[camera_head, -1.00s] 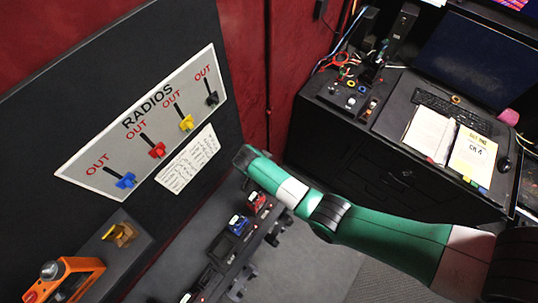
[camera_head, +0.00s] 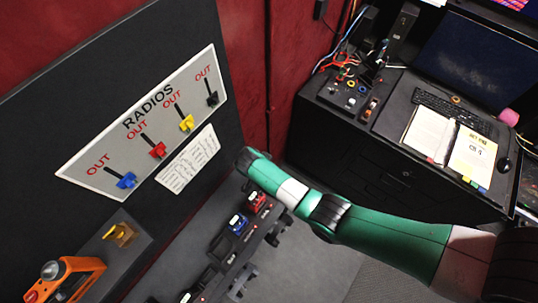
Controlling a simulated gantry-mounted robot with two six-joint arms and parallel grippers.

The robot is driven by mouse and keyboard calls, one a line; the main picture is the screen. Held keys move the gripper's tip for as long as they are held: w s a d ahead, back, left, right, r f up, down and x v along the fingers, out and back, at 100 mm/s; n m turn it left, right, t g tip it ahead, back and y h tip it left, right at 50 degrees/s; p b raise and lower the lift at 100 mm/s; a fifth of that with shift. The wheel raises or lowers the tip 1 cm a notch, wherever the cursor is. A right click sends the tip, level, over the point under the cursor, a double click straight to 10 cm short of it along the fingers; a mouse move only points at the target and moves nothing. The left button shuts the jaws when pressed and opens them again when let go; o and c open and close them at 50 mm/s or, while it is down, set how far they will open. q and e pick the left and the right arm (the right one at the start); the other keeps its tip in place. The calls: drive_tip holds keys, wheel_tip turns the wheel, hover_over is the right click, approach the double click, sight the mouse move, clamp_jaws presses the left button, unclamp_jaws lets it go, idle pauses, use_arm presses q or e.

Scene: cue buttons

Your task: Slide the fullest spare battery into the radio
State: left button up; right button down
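An orange handheld device (camera_head: 70,280) with a dark face and a knob, apparently the radio, lies at the lower left, partly cut off. A dark rack (camera_head: 205,250) at lower centre holds small blocks that look like batteries, including a red one (camera_head: 256,202) and a blue one (camera_head: 238,223). Darker blocks sit nearer the bottom edge. Their charge marks are too small to read. My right arm comes in from the right, with its gripper end (camera_head: 246,157) above the rack's far end. Its fingers cannot be made out. My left gripper is not in view.
A panel marked RADIOS (camera_head: 150,120) has blue, red, yellow and black sliders, each marked OUT. A dark box with a yellow piece (camera_head: 119,234) stands beside the orange device. A desk with an open notebook (camera_head: 435,130) and a keyboard (camera_head: 450,108) is at upper right.

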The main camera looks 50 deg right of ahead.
drive_tip(key=shift+f, duration=0.3)
drive_tip(key=shift+c, duration=2.4)
unclamp_jaws()
drive_tip(key=p+v, duration=0.2)
drive_tip(key=v, duration=0.9)
drive_tip(key=shift+r, duration=0.3)
drive_tip(key=shift+a, duration=0.1)
